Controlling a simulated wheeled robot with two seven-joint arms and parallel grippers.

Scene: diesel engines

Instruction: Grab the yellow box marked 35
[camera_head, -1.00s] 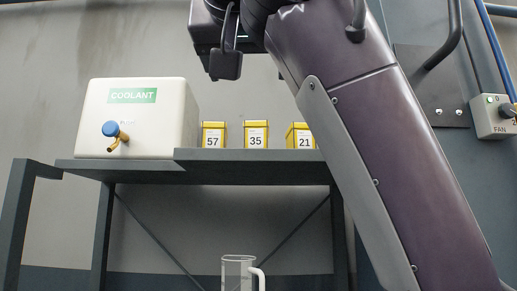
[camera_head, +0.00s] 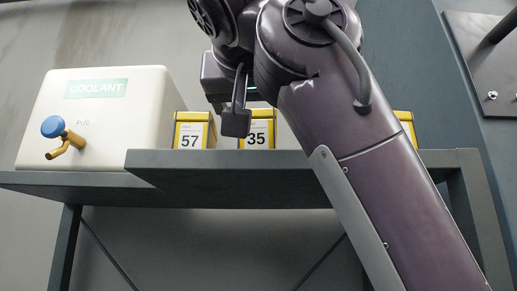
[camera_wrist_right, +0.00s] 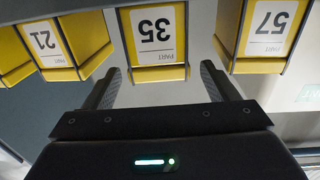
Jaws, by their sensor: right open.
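The yellow box marked 35 (camera_head: 259,130) stands on the grey shelf (camera_head: 230,180) between two other yellow boxes. My right gripper (camera_head: 236,120) is in front of it in the head view and hides its left part. In the right wrist view the picture is upside down. There the box marked 35 (camera_wrist_right: 156,40) lies ahead of my right gripper (camera_wrist_right: 163,80), roughly between its two open fingers. The fingers are empty, and I see no contact with the box. My left gripper is not in view.
The yellow box marked 57 (camera_head: 193,131) stands to the left, the box marked 21 (camera_wrist_right: 48,45) on the other side, mostly hidden by my arm in the head view. A white coolant tank (camera_head: 95,115) with a blue-handled tap (camera_head: 53,127) stands further left.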

